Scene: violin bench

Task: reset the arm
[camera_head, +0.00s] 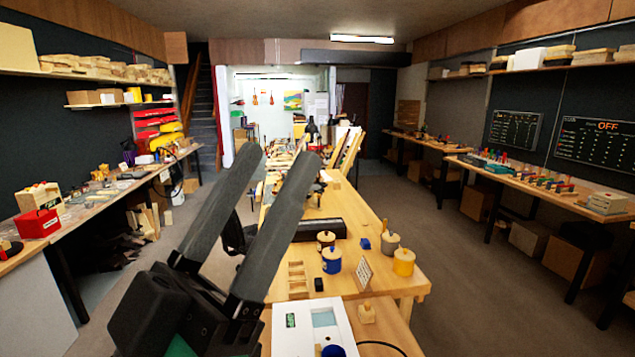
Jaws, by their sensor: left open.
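My left gripper (277,180) fills the lower left and middle of the head view. Its two long dark fingers stand apart with nothing between them, so it is open and empty. It is raised in front of the wooden bench (385,275) and hides part of the bench's left side. My right gripper is not in view.
On the bench are a blue jar (331,261), a yellow jar (404,262), a grey jar (390,243), a dark cylinder (320,229) and a white device (318,325). A side bench (540,185) stands right. Grey floor (480,265) lies clear between.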

